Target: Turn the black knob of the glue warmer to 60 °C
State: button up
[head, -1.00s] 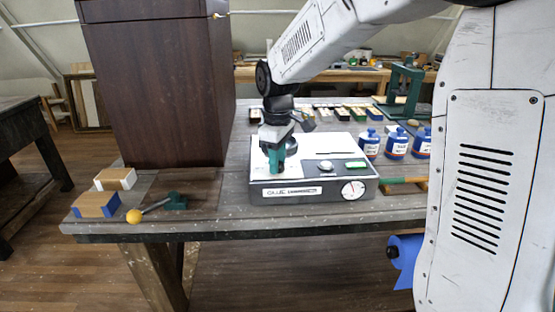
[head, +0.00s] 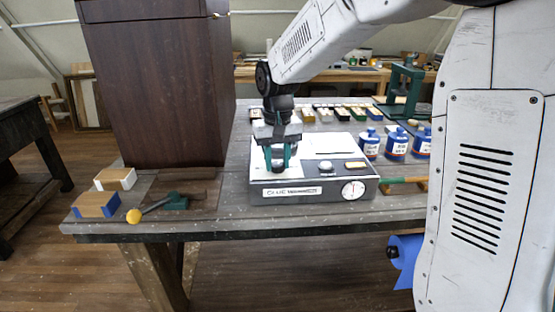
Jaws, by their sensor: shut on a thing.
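The glue warmer (head: 331,186) is a low grey box with a white top, standing near the front edge of the bench. A label and a round white dial (head: 353,189) with a red needle are on its front; the numbers are too small to read. A small yellow display (head: 355,164) and a round button (head: 324,165) are on its top. My gripper (head: 281,162) points down over the left part of the top. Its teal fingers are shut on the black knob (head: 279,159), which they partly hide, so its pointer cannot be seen.
A tall dark cabinet (head: 160,90) stands on the bench at the left. Blue bottles (head: 396,146) stand close at the right, with a green-handled tool (head: 402,180) in front. Blocks (head: 96,204) and a yellow-ended lever (head: 134,216) are at the front left.

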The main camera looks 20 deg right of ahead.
aim_at(278, 164)
jog(key=m, duration=0.6)
jog(key=shift+m, duration=0.4)
dwell(0.4)
jog(key=o, duration=1)
jog(key=shift+c, duration=0.2)
notch_tip(278, 164, up, 8)
jog(key=shift+f, duration=0.1)
